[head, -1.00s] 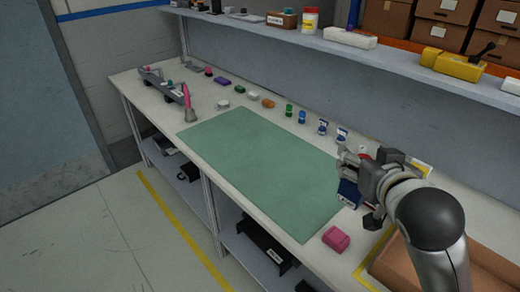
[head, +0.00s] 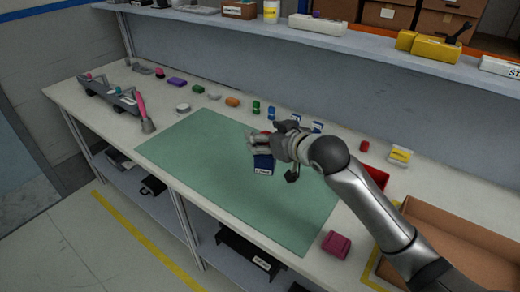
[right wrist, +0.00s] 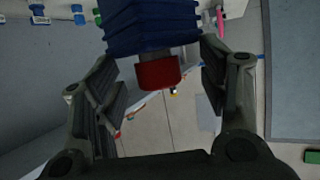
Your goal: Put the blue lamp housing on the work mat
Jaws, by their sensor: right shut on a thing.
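The dark blue lamp housing (head: 263,164) is in my right gripper (head: 260,147), over the right half of the green work mat (head: 205,155). The head view does not show clearly whether it touches the mat. In the right wrist view the blue ribbed body (right wrist: 150,28) and its red end (right wrist: 158,73) show between the two fingers of the gripper (right wrist: 160,75). The gripper hides part of the housing in the head view. My left gripper is not in view.
A pink block (head: 336,244) lies by the mat's front right corner. A red bin (head: 378,176) and a cardboard box (head: 460,240) stand to the right. Several small coloured parts line the back, and a grey rack (head: 108,96) stands at the left. The mat's left half is clear.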

